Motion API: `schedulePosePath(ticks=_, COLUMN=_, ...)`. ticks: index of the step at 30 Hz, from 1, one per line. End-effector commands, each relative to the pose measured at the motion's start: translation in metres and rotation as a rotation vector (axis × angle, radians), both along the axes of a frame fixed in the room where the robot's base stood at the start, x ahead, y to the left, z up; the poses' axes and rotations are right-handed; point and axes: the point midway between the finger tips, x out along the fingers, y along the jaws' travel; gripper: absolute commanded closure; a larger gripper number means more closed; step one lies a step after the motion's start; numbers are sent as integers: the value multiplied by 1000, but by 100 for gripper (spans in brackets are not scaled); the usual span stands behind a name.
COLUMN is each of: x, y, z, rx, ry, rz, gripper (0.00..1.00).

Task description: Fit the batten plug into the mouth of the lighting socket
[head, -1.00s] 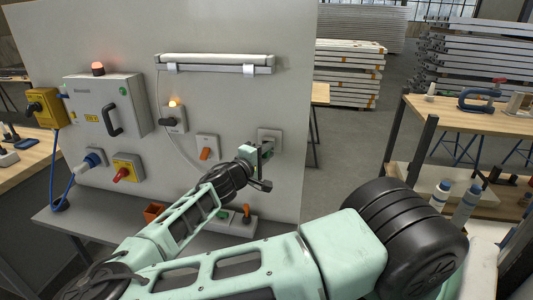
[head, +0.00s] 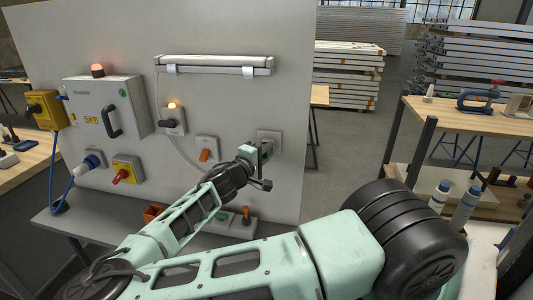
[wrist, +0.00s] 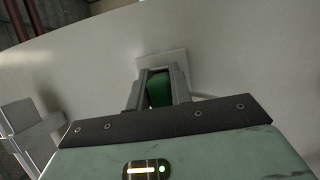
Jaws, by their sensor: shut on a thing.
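My gripper (head: 265,150) is at the right part of the grey panel, in front of a pale square wall plate (head: 270,136), which I take to be the lighting socket. In the wrist view, my gripper's fingers (wrist: 159,91) are shut on a green piece (wrist: 158,86), which I take to be the batten plug. The plate (wrist: 160,58) is right behind it. The fingers hide the socket's mouth and the plug's front, so I cannot tell whether the plug is inside or just short of it.
A light batten (head: 214,64) hangs at the panel's top, its pale cable curving down behind my arm.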

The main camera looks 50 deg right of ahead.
Motion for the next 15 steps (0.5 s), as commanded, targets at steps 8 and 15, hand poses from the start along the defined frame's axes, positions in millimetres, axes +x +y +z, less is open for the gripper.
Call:
schedulePosePath(ticks=8, x=1, y=0, z=0, rx=0, ry=-1, rz=2, gripper=53)
schedulePosePath(ticks=15, x=0, y=0, z=0, rx=0, ry=-1, rz=1, gripper=53)
